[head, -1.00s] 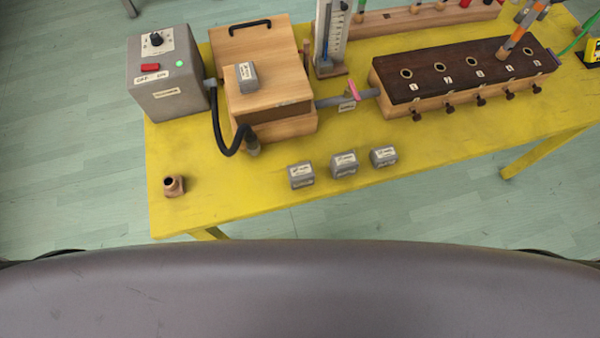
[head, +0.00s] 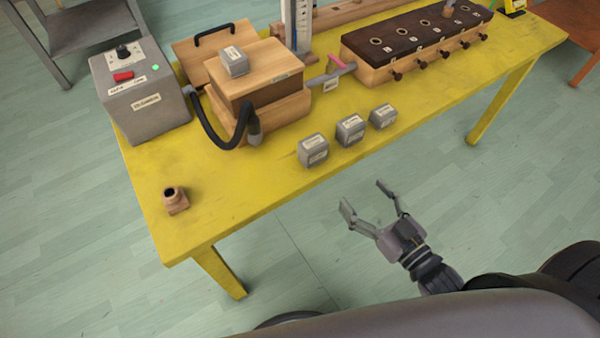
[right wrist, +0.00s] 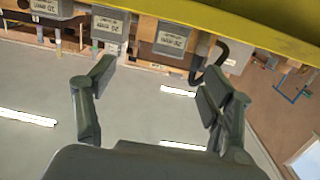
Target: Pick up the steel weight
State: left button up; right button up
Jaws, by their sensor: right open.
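Three grey steel weights with pale labels stand in a row near the table's front edge: a left one (head: 313,150), a middle one (head: 350,130) and a right one (head: 383,116). Another grey steel weight (head: 234,61) rests on top of the wooden box (head: 258,80). My right gripper (head: 364,196) is open and empty, in front of the table edge and apart from the row. In the right wrist view, grey labelled weights (right wrist: 110,26) show at the top, beyond the spread fingers (right wrist: 162,82). My left gripper is not in view.
The yellow table (head: 225,200) also holds a grey control unit (head: 147,95) with a black hose, a small brown fitting (head: 175,200) and a dark-topped block with holes (head: 415,35). A grey stand (head: 90,30) is behind left. The table's front left is mostly clear.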

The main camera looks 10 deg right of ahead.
aim_at(319, 148)
jog(key=shift+y, duration=0.4)
jog(key=shift+s+a+r+p+x, duration=0.1)
jog(key=shift+a+r+p+x, duration=0.25)
jog(key=shift+x, duration=2.55)
jog(key=shift+s+a+r+p+x, duration=0.15)
jog(key=shift+r+x, duration=0.3)
jog(key=shift+x, duration=2.45)
jog(key=shift+a+r+p+x, duration=0.25)
jog(key=shift+r+p+x, duration=0.1)
jog(key=shift+x, duration=2.55)
grip_shut()
jog(key=shift+r, duration=0.15)
